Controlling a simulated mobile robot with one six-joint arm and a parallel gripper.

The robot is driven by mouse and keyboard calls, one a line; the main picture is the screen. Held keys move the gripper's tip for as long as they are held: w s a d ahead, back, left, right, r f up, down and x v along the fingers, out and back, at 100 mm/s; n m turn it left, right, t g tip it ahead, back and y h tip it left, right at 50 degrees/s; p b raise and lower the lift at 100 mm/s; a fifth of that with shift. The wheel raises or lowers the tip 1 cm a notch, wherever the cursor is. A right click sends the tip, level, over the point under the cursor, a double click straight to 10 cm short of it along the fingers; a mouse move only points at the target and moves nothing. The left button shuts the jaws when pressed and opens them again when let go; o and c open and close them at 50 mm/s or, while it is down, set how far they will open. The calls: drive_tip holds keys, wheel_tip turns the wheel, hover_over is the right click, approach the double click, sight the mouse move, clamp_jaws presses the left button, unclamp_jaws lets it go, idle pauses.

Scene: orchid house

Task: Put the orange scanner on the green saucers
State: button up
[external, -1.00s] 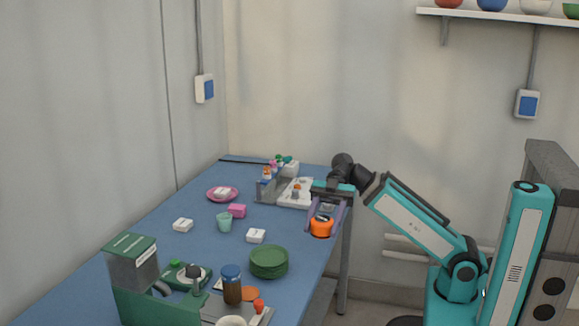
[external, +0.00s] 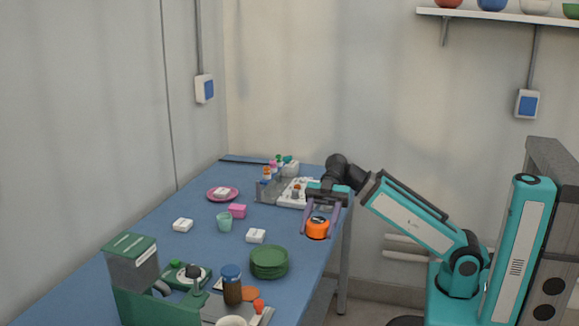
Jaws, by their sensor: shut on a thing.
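The orange scanner (external: 317,229) has a dark top and is held between the fingers of my gripper (external: 320,222) near the right edge of the blue table. My gripper points down and is shut on it. I cannot tell whether the scanner touches the table or hangs just above it. The green saucers (external: 269,262) form a stack on the table, nearer the camera and to the left of my gripper. The top of the stack looks empty.
A white box (external: 256,236) lies between the stack and a mint cup (external: 224,222). A jar (external: 232,285) and a green machine (external: 145,280) stand in front left of the stack. A grey tray with small items (external: 270,190) is behind my gripper.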

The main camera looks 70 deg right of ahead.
sight(307, 228)
drive_tip(key=shift+w+a+p, duration=0.35)
drive_tip(key=shift+w+p, duration=0.35)
drive_tip(key=shift+p, duration=0.6)
drive_tip(key=shift+w+a+p, duration=0.35)
drive_tip(key=shift+w+p, duration=0.3)
drive_tip(key=shift+p, duration=0.6)
drive_tip(key=w+p, duration=0.1)
drive_tip(key=w+a+p, duration=0.1)
drive_tip(key=shift+w+a+f, duration=0.1)
drive_tip(key=shift+w+a, duration=0.1)
drive_tip(key=shift+w, duration=0.15)
drive_tip(key=p, duration=0.3)
drive_tip(key=w+p, duration=0.1)
drive_tip(key=p, duration=0.2)
drive_tip(key=shift+w+a, duration=0.2)
drive_tip(key=shift+a, duration=0.05)
drive_tip(key=p, duration=0.8)
drive_tip(key=shift+w+a+f+p, duration=0.15)
drive_tip(key=shift+w+a+p, duration=0.15)
drive_tip(key=shift+w+a+f+p, duration=0.15)
drive_tip(key=shift+w+a, duration=0.25)
drive_tip(key=shift+w, duration=0.4)
drive_tip(key=shift+w+a+f+p, duration=0.1)
drive_tip(key=shift+w+a, duration=0.3)
drive_tip(key=shift+w, duration=0.4)
drive_tip(key=shift+w+a+f+p, duration=0.15)
drive_tip(key=shift+w+a, duration=0.25)
drive_tip(key=shift+w, duration=0.4)
drive_tip(key=shift+f+p, duration=0.3)
drive_tip(key=shift+f, duration=1.45)
